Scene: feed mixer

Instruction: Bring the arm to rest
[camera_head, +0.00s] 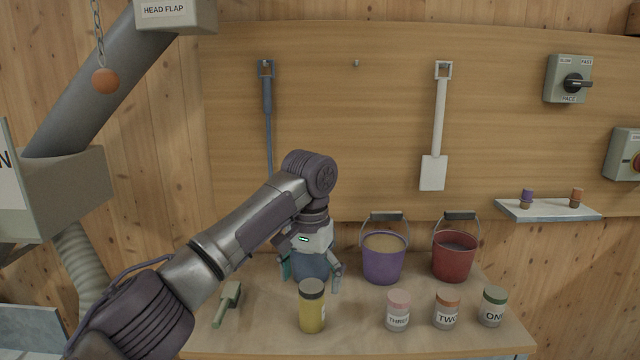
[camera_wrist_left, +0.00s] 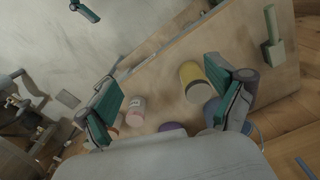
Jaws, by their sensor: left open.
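My left arm reaches in from the lower left of the head view. Its gripper (camera_head: 312,272) points down over the back of the table, in front of a blue bucket (camera_head: 312,262) that it partly hides. The two fingers stand apart with nothing between them. In the left wrist view the fingers with green pads (camera_wrist_left: 170,105) are also wide apart and empty. A yellow jar (camera_head: 312,308) stands on the table in front of the gripper. My right gripper is not in the head view; a green-padded piece at the top of the left wrist view may be part of it.
The table (camera_head: 262,325) holds a green scoop (camera_head: 228,303), purple bucket (camera_head: 383,262), red bucket (camera_head: 454,258) and jars marked THREE (camera_head: 398,312), TWO (camera_head: 446,312) and ONE (camera_head: 492,308). A blue-handled tool (camera_head: 267,110) and white shovel (camera_head: 435,140) hang behind. A shelf (camera_head: 550,211) is at right.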

